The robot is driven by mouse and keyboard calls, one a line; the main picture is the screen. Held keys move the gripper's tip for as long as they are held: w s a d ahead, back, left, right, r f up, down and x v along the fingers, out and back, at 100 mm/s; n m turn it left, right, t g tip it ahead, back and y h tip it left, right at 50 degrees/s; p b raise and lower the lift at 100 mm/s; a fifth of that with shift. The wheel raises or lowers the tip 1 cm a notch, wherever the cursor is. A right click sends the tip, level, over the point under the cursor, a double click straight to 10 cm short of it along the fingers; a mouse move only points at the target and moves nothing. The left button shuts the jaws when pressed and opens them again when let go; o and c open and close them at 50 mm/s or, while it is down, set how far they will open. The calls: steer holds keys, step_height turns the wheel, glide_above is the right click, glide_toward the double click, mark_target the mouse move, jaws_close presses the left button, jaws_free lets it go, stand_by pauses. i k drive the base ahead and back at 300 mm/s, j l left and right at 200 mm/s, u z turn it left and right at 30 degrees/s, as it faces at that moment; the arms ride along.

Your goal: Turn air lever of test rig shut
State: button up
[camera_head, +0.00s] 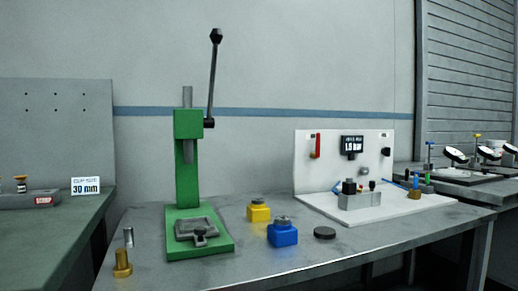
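The test rig (345,177) is a white upright panel on a white base at the right of the table. A red lever (317,143), likely the air lever, is at the panel's upper left and stands about vertical. A small dark display (352,146) with white figures, seemingly 1.0 bar, is beside it. A grey block with a dark part on top (358,198) stands on the base. My gripper is not in view.
A green lever press (188,170) stands left of the rig. A yellow block (258,211), a blue block (282,234), a dark disc (324,233) and a brass piece (122,263) are on the table (270,268). The table's front is mostly clear.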

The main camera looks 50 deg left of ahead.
mark_target(316, 155)
steer(key=u, duration=1.6)
